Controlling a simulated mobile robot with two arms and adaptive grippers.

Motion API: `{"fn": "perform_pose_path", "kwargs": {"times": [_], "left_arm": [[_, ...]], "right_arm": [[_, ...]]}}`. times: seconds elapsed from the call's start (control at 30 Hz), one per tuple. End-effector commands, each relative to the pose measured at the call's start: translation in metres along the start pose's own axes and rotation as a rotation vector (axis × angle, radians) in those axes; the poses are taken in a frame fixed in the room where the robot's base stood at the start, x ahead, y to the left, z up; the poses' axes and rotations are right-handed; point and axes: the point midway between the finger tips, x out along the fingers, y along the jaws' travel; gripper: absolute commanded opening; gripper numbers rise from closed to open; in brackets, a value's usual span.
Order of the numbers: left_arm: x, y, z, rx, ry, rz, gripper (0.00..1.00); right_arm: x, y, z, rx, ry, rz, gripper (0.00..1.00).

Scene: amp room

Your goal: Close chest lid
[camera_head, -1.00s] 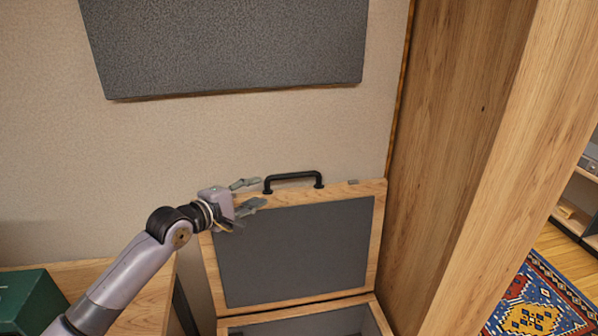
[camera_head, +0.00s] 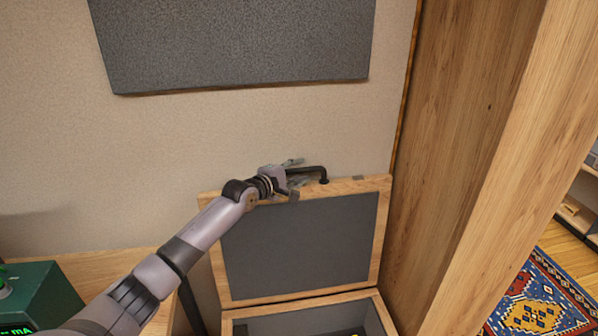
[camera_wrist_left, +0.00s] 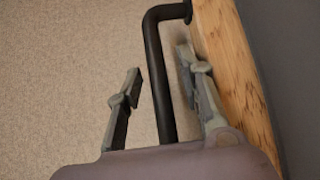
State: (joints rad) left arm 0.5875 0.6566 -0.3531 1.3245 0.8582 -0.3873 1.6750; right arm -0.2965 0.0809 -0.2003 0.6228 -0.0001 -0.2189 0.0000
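The chest lid (camera_head: 300,245) stands open and upright, a wooden frame around a dark grey panel. A black bar handle (camera_head: 314,170) is fixed to its top edge. My left gripper (camera_head: 292,172) is at the left end of the handle. In the left wrist view the handle (camera_wrist_left: 159,85) runs between the two open fingers of my left gripper (camera_wrist_left: 163,88), with a gap on the left side. The lid's wooden edge (camera_wrist_left: 235,70) is close beside the right finger. The chest's box (camera_head: 240,323) shows below the lid, partly cut off. My right gripper is not in view.
A tall wooden panel (camera_head: 470,130) stands close on the right of the lid. The wall is behind, with a dark grey panel (camera_head: 235,45) above. A green box (camera_head: 40,295) sits on a wooden surface (camera_head: 105,270) at left. A patterned rug (camera_head: 545,305) lies at lower right.

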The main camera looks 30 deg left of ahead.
Motion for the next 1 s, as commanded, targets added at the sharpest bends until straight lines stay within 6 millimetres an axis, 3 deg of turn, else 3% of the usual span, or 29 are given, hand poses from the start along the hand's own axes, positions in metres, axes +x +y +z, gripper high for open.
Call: {"fn": "perform_pose_path", "kwargs": {"times": [0.43, 0.93, 1.0], "left_arm": [[0.0085, 0.0, 0.0002, 0.001, 0.0, 0.0, 0.34], [0.0082, -0.0001, -0.0001, 0.001, 0.001, -0.001, 0.01], [0.0082, -0.0001, -0.0001, 0.001, 0.001, -0.001, 0.0]], "right_arm": [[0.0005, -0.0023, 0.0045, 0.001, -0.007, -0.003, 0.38], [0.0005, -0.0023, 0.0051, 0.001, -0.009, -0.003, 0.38], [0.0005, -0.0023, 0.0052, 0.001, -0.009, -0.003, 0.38]]}}
